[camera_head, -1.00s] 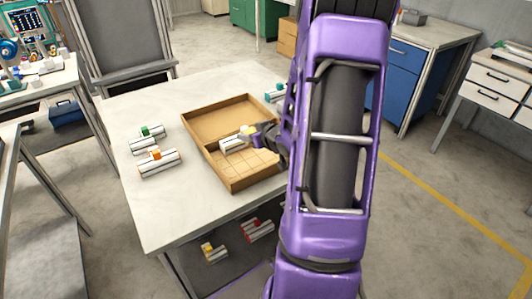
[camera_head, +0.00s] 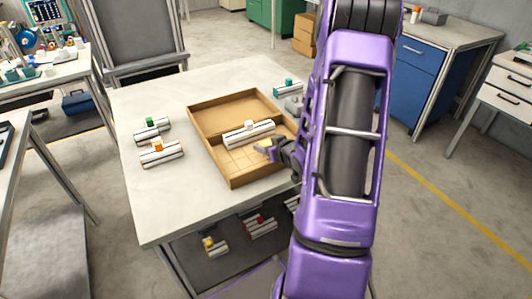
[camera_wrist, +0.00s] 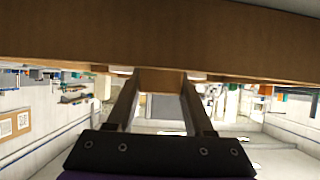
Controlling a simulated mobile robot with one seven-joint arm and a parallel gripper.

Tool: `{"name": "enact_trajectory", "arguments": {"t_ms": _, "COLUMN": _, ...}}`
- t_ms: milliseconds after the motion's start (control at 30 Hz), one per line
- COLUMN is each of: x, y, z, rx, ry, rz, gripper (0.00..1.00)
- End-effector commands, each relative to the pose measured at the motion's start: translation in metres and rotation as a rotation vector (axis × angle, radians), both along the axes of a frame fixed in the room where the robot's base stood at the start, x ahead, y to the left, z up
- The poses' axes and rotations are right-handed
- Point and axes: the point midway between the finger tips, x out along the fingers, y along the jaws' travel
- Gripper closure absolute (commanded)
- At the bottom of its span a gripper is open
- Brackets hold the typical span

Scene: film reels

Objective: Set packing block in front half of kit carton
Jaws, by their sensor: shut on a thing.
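The open brown kit carton (camera_head: 222,178) lies on the pale table, with a divider across its middle. My gripper (camera_head: 266,146) is over the carton's front half, toward its right side. It is shut on a small pale yellow block (camera_head: 262,144), which looks like the packing block. In the wrist view a tan piece (camera_wrist: 160,80) shows between the fingertips of my gripper (camera_wrist: 160,88). My arm hides part of the carton's right side.
A white piece with a pale knob (camera_head: 248,135) lies in the carton, close to the divider. White pieces with a green knob (camera_head: 152,130) and an orange knob (camera_head: 162,153) lie left of the carton. Several pieces sit on a lower shelf.

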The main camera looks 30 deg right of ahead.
Motion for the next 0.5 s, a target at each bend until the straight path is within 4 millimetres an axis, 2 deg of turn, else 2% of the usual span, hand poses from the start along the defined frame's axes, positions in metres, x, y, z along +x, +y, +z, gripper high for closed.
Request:
{"name": "enact_trajectory", "arguments": {"t_ms": 100, "x": 0.0, "y": 0.0, "z": -0.02, "rx": 0.003, "ry": 0.001, "rz": 0.001, "gripper": 1.0}}
{"name": "enact_trajectory", "arguments": {"t_ms": 167, "x": 0.0, "y": 0.0, "z": -0.025, "rx": 0.001, "ry": 0.0, "rz": 0.0, "gripper": 1.0}}
{"name": "enact_trajectory", "arguments": {"t_ms": 500, "x": 0.0, "y": 0.0, "z": -0.028, "rx": -0.001, "ry": -0.001, "rz": 0.0, "gripper": 1.0}}
